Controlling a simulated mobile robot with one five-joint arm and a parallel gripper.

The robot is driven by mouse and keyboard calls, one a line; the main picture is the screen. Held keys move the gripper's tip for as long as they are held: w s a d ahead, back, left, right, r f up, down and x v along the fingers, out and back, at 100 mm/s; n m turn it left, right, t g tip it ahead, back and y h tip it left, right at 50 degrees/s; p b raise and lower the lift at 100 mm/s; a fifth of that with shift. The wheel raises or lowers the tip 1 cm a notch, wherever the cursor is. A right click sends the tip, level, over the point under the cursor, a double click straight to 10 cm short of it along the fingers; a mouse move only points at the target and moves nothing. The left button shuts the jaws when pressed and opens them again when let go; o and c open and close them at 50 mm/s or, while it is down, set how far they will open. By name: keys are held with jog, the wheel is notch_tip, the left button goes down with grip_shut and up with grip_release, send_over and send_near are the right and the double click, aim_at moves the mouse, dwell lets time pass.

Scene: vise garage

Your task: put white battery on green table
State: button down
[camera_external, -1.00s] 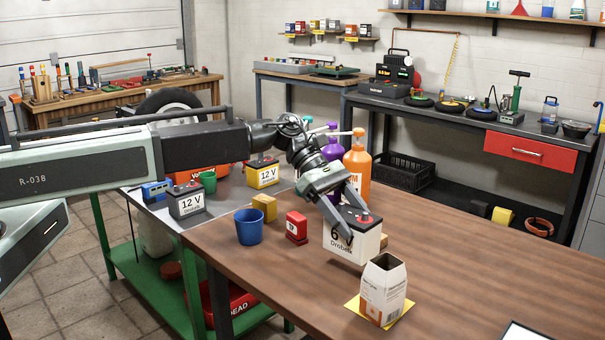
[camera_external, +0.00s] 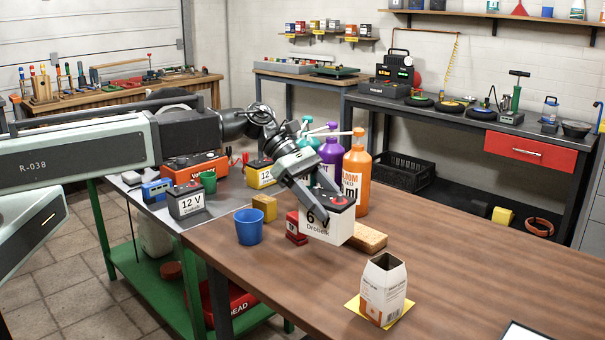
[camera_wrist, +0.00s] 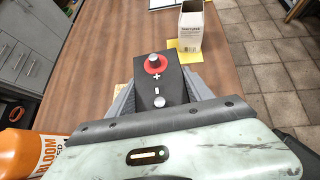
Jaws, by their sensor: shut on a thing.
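The white battery (camera_external: 328,231) is a white box marked 6 V with a dark top and a red terminal. My gripper (camera_external: 322,200) is shut on it from above, one finger on each side. The battery seems to hang a little above the brown wooden table; the exact gap is hard to see. In the wrist view, the battery's dark top (camera_wrist: 160,90) sits between my fingers, with a red-ringed plus terminal. The green table (camera_external: 150,285) has a green frame, a lower shelf and a grey top, and stands left of the wooden table.
A red block (camera_external: 295,229) is close left of the battery, partly covered. A blue cup (camera_external: 249,228), yellow block (camera_external: 264,207) and 12 V battery (camera_external: 187,201) stand further left. A white carton (camera_external: 383,286) stands in front.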

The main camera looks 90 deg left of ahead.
jog(key=s+a+n+t+y, duration=0.1)
jog(key=s+a+n+y, duration=0.25)
jog(key=a, duration=0.55)
jog(key=s+a+n+y, duration=0.2)
jog(key=s+a, duration=0.2)
jog(key=a, duration=0.5)
jog(key=s+a+n+t+y, duration=0.1)
jog(key=s+a+n+y, duration=0.2)
jog(key=a, duration=0.7)
jog(key=s+a+f+n+g+y+b, duration=0.3)
jog(key=s+a+n, duration=0.5)
jog(key=s+a, duration=1.1)
jog(key=shift+s+a+f+y+b, duration=0.3)
jog(key=shift+a+f+y+b, duration=0.3)
jog(key=shift+a+y+b, duration=0.5)
jog(key=shift+d, duration=0.15)
notch_tip(320, 180, down, 10)
jog(key=b, duration=1)
jog(key=shift+f, duration=0.2)
jog(key=shift+r, duration=0.2)
jog(key=shift+c, duration=2.1)
grip_release()
jog(key=shift+f, duration=0.15)
jog(key=shift+d, duration=0.1)
